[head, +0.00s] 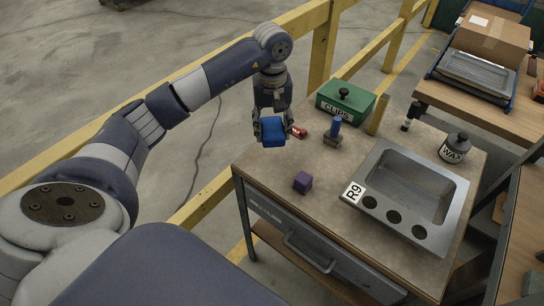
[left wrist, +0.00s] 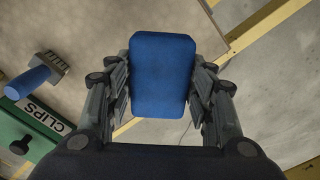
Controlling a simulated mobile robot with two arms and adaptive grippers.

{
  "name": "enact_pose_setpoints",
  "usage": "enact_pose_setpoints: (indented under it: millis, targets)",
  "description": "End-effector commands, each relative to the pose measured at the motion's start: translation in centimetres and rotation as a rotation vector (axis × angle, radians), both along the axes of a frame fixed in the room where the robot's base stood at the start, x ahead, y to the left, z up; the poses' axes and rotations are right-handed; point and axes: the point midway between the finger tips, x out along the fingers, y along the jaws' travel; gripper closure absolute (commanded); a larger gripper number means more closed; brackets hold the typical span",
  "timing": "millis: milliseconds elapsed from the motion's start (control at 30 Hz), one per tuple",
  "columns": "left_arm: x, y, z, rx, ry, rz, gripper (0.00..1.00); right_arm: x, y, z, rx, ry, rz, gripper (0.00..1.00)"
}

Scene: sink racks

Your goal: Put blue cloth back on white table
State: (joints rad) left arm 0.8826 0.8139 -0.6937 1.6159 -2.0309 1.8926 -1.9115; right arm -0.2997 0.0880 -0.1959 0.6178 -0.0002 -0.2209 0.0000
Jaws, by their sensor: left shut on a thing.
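The blue cloth (head: 272,132) is a folded, block-like blue piece held between the fingers of my left gripper (head: 271,125). The gripper is shut on it over the far left corner of the table. In the left wrist view, the blue cloth (left wrist: 163,75) fills the space between the two fingers of the left gripper (left wrist: 163,92). The table (head: 262,185) has a beige-grey top, with a grey drawer front below; no clearly white table shows. My right gripper is not in view.
On the table are a purple cube (head: 302,182), a blue-handled brush (head: 333,132), a red object (head: 299,132), a green CLIPS box (head: 345,101), a metal sink tray (head: 411,192) and a WAX jar (head: 454,148). A yellow railing (head: 322,45) runs behind.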

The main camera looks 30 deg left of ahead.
Motion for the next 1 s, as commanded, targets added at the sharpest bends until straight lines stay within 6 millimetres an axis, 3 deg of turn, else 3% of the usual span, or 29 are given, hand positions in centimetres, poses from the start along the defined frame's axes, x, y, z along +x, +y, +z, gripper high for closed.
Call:
enact_pose_setpoints:
  millis: [200,600,1000]
  targets:
    - [-0.2,0.0,-3.9,0.001,0.005,0.0,0.7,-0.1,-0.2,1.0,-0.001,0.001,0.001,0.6]
    - [-0.2,-0.1,-8.2,0.0,0.004,-0.001,0.7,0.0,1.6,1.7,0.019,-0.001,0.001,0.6]
    - [-0.1,0.0,-9.2,0.003,0.0,-0.002,0.7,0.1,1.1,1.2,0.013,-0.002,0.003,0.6]
